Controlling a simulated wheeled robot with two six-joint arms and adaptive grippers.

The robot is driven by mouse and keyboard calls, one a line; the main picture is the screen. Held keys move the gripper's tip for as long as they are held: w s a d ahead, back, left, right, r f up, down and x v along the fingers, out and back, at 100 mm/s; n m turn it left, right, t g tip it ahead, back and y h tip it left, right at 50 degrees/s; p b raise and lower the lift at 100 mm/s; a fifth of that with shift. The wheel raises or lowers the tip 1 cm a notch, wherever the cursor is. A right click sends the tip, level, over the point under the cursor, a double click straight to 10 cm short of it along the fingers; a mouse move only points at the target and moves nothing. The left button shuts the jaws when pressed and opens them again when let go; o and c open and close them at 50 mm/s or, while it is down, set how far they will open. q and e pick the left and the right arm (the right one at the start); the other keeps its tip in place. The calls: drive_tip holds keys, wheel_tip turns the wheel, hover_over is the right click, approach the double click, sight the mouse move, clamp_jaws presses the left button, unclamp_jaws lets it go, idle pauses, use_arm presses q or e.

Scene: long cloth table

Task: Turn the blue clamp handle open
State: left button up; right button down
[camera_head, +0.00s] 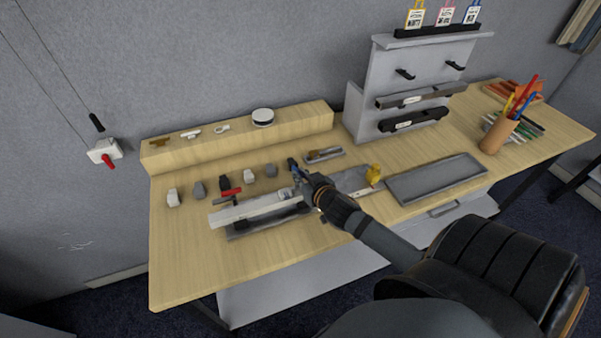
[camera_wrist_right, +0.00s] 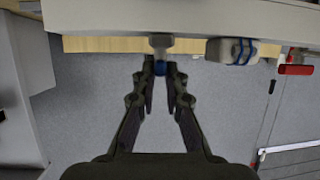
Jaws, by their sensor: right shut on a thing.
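The blue clamp handle shows in the right wrist view as a small blue knob (camera_wrist_right: 160,68) below a grey stem. My right gripper (camera_wrist_right: 160,78) has its two fingertips close on either side of this knob and is shut on it. In the head view the right gripper (camera_head: 301,173) reaches in from the right, at the right end of the grey fixture (camera_head: 250,209) on the table. A bit of blue shows at its tip there, but the gripper hides most of the clamp. My left gripper is not in view.
A red handle (camera_head: 231,192) stands on the fixture's left part. Several small grey and black blocks lie behind it. A yellow item (camera_head: 374,173) and a grey tray (camera_head: 436,179) lie to the right. A raised wooden shelf (camera_head: 240,136) runs along the back. The table's front left is clear.

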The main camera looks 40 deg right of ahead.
drive_tip(key=shift+d+r+n+y+p, duration=0.2)
drive_tip(key=shift+d+n+y+p, duration=0.05)
drive_tip(key=shift+n+y+p, duration=0.55)
drive_tip(key=shift+d+f+n+y, duration=0.1)
drive_tip(key=shift+f+n+y, duration=0.05)
drive_tip(key=shift+n+y, duration=0.45)
drive_tip(key=shift+d+f+n+y+b, duration=0.2)
drive_tip(key=shift+n+y+b, duration=0.55)
drive_tip(key=shift+y, duration=0.25)
drive_tip(key=n+g+y+b, duration=0.2)
drive_tip(key=n+b, duration=0.1)
drive_tip(key=b, duration=0.1)
drive_tip(key=w+d+n+g+y+b, duration=0.1)
drive_tip(key=n+g+y+b, duration=0.1)
drive_tip(key=b, duration=0.3)
drive_tip(key=n+g+y+b, duration=0.2)
drive_tip(key=n+y+b, duration=0.2)
drive_tip(key=shift+w+d+f, duration=0.15)
drive_tip(key=shift+d+f, duration=0.05)
drive_tip(key=shift+d, duration=0.05)
use_arm(q)
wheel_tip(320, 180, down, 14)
drive_tip(key=b, duration=0.2)
use_arm(e)
drive_tip(key=shift+r+n+g+y, duration=0.3)
drive_tip(key=shift+n+g+y, duration=0.1)
drive_tip(key=shift+g, duration=0.2)
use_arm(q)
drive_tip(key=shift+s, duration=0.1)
